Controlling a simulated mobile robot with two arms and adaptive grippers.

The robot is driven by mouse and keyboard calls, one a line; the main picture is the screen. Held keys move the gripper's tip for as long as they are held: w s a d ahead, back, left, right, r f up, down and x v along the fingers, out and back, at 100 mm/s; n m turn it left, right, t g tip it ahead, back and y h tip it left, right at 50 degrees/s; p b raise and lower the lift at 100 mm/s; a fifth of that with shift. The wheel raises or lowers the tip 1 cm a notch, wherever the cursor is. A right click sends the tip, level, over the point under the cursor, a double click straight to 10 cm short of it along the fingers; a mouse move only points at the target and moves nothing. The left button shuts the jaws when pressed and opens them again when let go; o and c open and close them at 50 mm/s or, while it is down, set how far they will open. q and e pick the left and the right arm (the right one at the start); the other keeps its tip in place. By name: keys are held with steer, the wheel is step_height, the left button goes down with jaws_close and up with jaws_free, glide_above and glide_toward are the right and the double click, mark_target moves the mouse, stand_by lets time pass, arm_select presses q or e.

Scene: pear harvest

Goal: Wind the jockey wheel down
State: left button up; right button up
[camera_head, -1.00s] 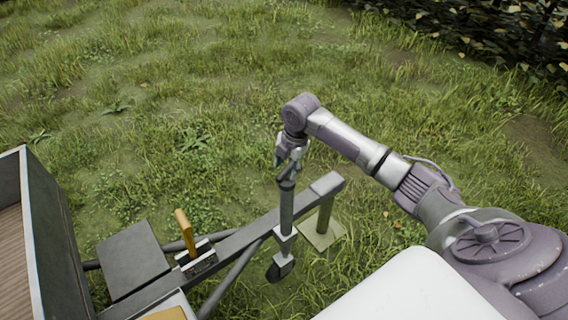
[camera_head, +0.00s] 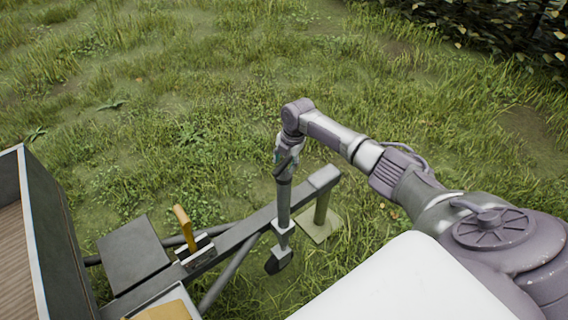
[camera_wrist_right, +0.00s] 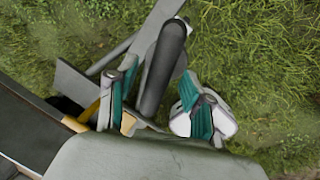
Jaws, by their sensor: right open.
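The jockey wheel's upright grey tube (camera_head: 284,205) is clamped beside the trailer drawbar (camera_head: 240,238), with its small dark wheel (camera_head: 277,262) below. My right gripper (camera_head: 286,172) points down over the top of the tube. In the right wrist view the gripper (camera_wrist_right: 155,105) is open, with its teal-padded fingers apart on either side of the grey tube (camera_wrist_right: 160,75). I cannot tell if either finger touches it. The crank handle is not clear in either view, being small or behind the gripper. My left gripper is not in view.
A yellow lever (camera_head: 184,227) stands on the drawbar. A post with a flat foot (camera_head: 320,225) stands under the drawbar's front end. The trailer bed (camera_head: 45,235) is at the left. Open grass lies beyond, with a hedge (camera_head: 480,25) at the upper right.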

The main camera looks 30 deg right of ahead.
steer(key=shift+w+f, duration=0.15)
steer(key=shift+f, duration=0.75)
steer(key=shift+c, duration=0.2)
jaws_close()
